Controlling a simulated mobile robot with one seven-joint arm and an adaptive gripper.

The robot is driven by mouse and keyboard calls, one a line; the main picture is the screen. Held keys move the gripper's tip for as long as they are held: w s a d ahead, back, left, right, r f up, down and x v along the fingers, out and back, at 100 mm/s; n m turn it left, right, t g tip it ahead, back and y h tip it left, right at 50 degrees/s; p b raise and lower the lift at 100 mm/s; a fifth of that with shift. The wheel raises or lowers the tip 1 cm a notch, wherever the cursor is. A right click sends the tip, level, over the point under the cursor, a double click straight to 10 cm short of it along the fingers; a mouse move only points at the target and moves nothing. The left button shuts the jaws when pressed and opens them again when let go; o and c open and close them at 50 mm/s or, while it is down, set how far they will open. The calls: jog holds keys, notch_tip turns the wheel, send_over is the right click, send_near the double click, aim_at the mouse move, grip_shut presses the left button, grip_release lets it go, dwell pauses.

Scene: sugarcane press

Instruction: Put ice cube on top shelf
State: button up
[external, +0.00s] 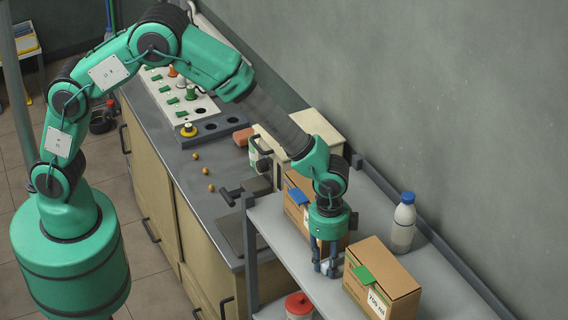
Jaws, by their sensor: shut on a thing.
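My gripper (325,268) points straight down over the grey top shelf (285,235), between two cardboard boxes. Its fingers are shut on a small pale thing, the ice cube (326,267), mostly hidden by the fingers. The cube is at or just above the shelf surface; I cannot tell if it touches.
One cardboard box (296,212) stands behind my gripper and another box (382,285) with a green patch stands close at its right. A white bottle with a blue cap (403,225) stands near the wall. A red-lidded jar (299,306) is lower down.

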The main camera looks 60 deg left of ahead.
aim_at(326, 262)
jog(key=shift+f, duration=0.15)
jog(key=o, duration=0.9)
notch_tip(326, 262, up, 12)
jog(key=shift+a+r+b, duration=0.1)
jog(key=shift+r+b, duration=0.1)
jog(key=shift+b, duration=0.65)
jog(key=shift+a, duration=0.1)
